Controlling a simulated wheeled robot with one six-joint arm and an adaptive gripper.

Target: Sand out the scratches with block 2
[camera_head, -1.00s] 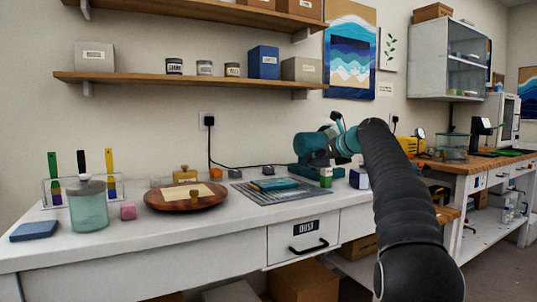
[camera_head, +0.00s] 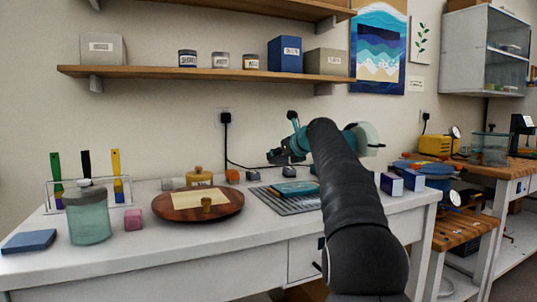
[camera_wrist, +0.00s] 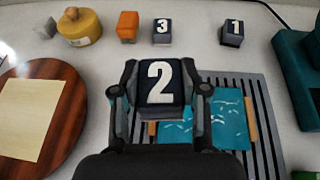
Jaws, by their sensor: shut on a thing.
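My gripper (camera_wrist: 159,100) is shut on block 2 (camera_wrist: 161,82), a dark block with a white "2" on its top face. In the wrist view, the teal panel (camera_wrist: 229,122) with white scratch marks lies on a grey slatted grille (camera_wrist: 263,104), under and right of the held block. I cannot tell whether block 2 touches the panel. In the head view, my gripper (camera_head: 290,152) is over the back of the grille, and the panel (camera_head: 293,188) is partly hidden by my arm. Block 3 (camera_wrist: 163,32) and block 1 (camera_wrist: 232,33) stand behind the grille.
An orange block (camera_wrist: 128,27) and a yellow round item (camera_wrist: 79,27) stand behind left. A round wooden board (camera_head: 178,212) with a pale sheet lies left of the grille. A teal device (camera_wrist: 298,70) stands close on the right. A glass jar (camera_head: 88,218) stands far left.

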